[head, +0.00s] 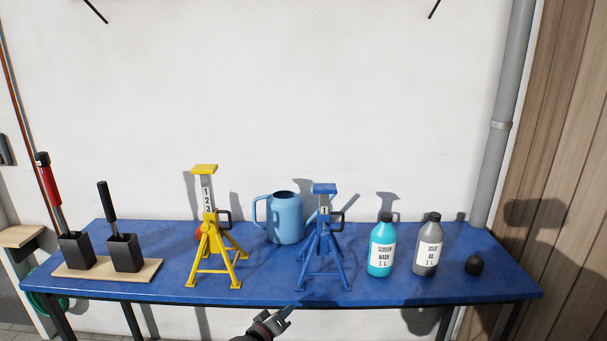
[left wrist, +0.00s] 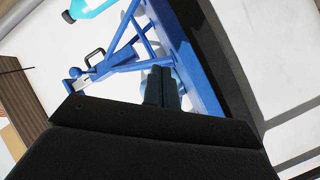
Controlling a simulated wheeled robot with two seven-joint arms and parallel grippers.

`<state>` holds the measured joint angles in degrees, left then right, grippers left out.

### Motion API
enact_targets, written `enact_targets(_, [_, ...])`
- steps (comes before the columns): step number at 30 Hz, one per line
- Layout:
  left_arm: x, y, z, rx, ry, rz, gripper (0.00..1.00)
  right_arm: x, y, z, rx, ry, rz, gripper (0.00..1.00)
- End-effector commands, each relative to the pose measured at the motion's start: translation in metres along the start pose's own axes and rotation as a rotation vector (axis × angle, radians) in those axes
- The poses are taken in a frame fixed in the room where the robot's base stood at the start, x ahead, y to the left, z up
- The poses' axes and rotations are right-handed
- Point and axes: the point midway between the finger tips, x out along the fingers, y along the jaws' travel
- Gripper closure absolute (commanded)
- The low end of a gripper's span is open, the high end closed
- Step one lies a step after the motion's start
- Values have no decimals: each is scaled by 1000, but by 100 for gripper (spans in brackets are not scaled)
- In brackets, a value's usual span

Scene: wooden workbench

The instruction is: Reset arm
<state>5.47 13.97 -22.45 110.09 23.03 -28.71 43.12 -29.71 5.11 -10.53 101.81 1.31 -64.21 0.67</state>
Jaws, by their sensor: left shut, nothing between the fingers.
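My left gripper (head: 284,313) is at the bottom middle of the head view, in front of the bench's front edge. It is shut and empty. In the left wrist view its dark fingers (left wrist: 162,88) are together, with the blue jack stand (left wrist: 128,55) beyond them. In the head view the blue jack stand (head: 324,243) stands upright on the blue workbench (head: 270,289), apart from the gripper. My right gripper is not in view.
A yellow jack stand (head: 210,240), a blue watering can (head: 287,220), a teal bottle (head: 381,262), a grey bottle (head: 427,262) and a black cap (head: 474,265) stand on the bench. Two black holders with handled tools stand on a wooden board (head: 95,272). The bench's front strip is mostly clear.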

Motion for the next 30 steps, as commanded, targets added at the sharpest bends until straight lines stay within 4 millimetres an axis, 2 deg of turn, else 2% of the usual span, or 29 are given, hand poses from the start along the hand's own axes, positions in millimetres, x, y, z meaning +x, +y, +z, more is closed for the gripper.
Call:
enact_targets(1, [-8,-23,23,19,-31,-53,100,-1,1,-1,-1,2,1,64])
enact_targets(6, [-39,-95,93,115,-151,-224,100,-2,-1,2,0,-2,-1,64])
enact_targets(11, [-81,-155,159,197,-286,-364,100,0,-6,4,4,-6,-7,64])
enact_targets(15, [-126,-201,217,262,-419,-471,100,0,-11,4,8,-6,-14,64])
enact_targets(20, [-187,-244,282,327,-587,-575,100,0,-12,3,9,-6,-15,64])
enact_targets(24, [-246,-274,336,374,-745,-649,100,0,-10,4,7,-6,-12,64])
enact_targets(30, [-325,-300,396,421,-945,-717,100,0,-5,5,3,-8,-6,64])
